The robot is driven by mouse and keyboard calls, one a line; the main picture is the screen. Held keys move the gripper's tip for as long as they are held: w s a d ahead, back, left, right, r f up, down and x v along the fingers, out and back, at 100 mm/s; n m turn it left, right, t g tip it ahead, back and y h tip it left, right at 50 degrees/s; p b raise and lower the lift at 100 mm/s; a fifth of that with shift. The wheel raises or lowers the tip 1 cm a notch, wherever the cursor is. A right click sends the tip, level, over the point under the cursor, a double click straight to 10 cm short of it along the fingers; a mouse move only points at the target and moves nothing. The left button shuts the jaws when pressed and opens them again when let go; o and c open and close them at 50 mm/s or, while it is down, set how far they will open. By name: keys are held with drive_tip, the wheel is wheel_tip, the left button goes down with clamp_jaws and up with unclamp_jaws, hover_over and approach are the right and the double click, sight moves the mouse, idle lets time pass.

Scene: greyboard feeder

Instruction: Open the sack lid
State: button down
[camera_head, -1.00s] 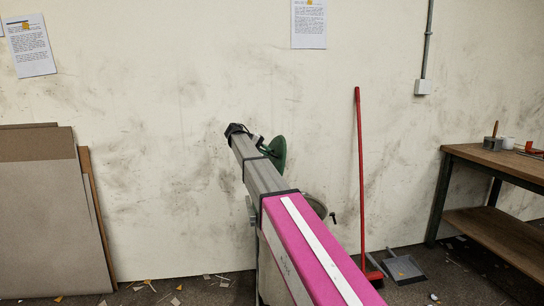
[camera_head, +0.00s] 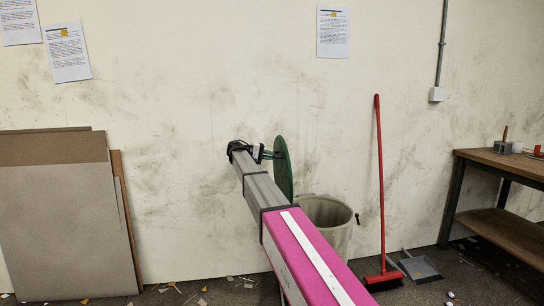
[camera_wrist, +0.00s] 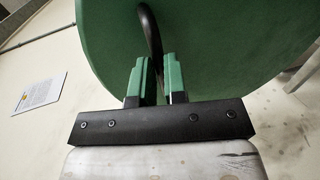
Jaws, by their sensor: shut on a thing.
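The sack lid (camera_head: 283,168) is a round green disc. In the head view it stands nearly edge-on, above and left of the sack (camera_head: 340,235), a pale grey round container whose rim and dark inside show. My gripper (camera_head: 262,153) is at the lid's left side. In the wrist view my gripper (camera_wrist: 155,72) has its green fingers shut on the lid's dark curved handle (camera_wrist: 150,32). The lid (camera_wrist: 215,50) fills the upper part of that view. My arm hides the sack's lower left, and I cannot tell whether lid and rim touch.
A red broom (camera_head: 379,190) and a grey dustpan (camera_head: 420,268) are right of the sack. A wooden workbench (camera_head: 500,160) stands at the far right. Grey boards (camera_head: 60,215) lean on the wall at the left. Scraps lie on the floor.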

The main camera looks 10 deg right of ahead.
drive_tip(key=shift+s+a+f, duration=0.1)
drive_tip(key=shift+a+f, duration=0.2)
drive_tip(key=shift+a, duration=0.3)
drive_tip(key=shift+a+f, duration=0.25)
drive_tip(key=shift+a, duration=0.35)
drive_tip(key=c, duration=1.2)
unclamp_jaws()
drive_tip(key=shift+o, duration=0.2)
drive_tip(key=v, duration=1)
drive_tip(key=shift+a, duration=0.35)
drive_tip(key=shift+r, duration=0.1)
